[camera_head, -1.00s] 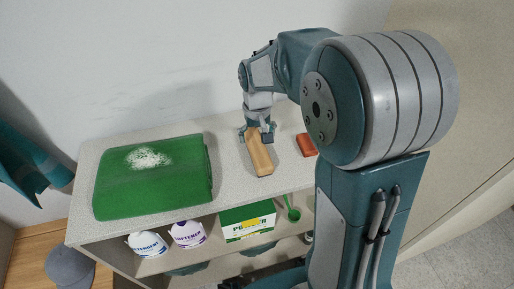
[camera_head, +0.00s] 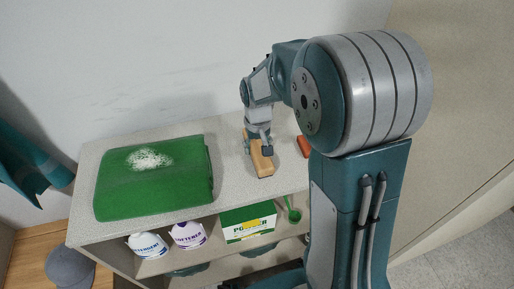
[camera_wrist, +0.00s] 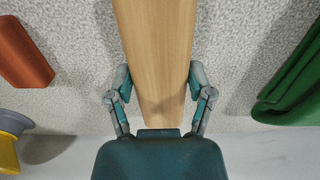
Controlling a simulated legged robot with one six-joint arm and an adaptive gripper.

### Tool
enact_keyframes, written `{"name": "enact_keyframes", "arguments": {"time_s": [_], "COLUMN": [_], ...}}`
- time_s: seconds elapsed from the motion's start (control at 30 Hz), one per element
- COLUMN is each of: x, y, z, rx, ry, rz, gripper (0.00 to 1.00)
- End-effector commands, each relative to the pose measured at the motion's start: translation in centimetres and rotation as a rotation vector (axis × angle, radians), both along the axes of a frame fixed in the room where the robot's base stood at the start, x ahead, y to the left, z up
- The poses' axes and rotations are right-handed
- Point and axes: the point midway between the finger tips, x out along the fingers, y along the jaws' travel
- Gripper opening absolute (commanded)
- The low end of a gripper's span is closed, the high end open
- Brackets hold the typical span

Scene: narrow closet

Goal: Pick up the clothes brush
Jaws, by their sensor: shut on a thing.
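The clothes brush (camera_head: 262,164) shows as a long light-wood block lying on the speckled grey shelf top (camera_head: 232,180). In the wrist view its wooden back (camera_wrist: 157,50) runs up the middle of the picture. My gripper (camera_head: 258,146) is over the brush's far part, with one finger on each side. In the wrist view my gripper (camera_wrist: 158,88) is shut on the wood from both sides. The brush appears to rest on the shelf top. Its underside and any bristles are hidden.
A folded green cloth (camera_head: 180,188) with a white powdery patch lies left of the brush. A red-brown block (camera_head: 303,146) lies to the right. Detergent (camera_head: 148,244), softener (camera_head: 188,235), a powder box (camera_head: 247,222) and a green scoop (camera_head: 293,214) stand below. A wall rises behind.

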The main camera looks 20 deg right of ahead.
Motion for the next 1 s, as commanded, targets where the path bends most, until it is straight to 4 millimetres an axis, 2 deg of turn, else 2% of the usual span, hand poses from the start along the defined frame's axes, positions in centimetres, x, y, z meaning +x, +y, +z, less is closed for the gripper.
{"name": "enact_keyframes", "arguments": {"time_s": [0.17, 0.4, 0.77, 1.0], "x": [0.0, -0.3, -4.8, -8.9], "y": [0.0, 0.2, 2.7, 5.0], "z": [0.4, 3.6, 9.5, 11.3], "rx": [0.0, 0.0, 0.0, 0.0], "ry": [0.0, -0.003, -0.004, -0.002], "rz": [0.0, 0.001, 0.003, 0.004], "gripper": [0.16, 0.16, 0.16, 0.16]}}
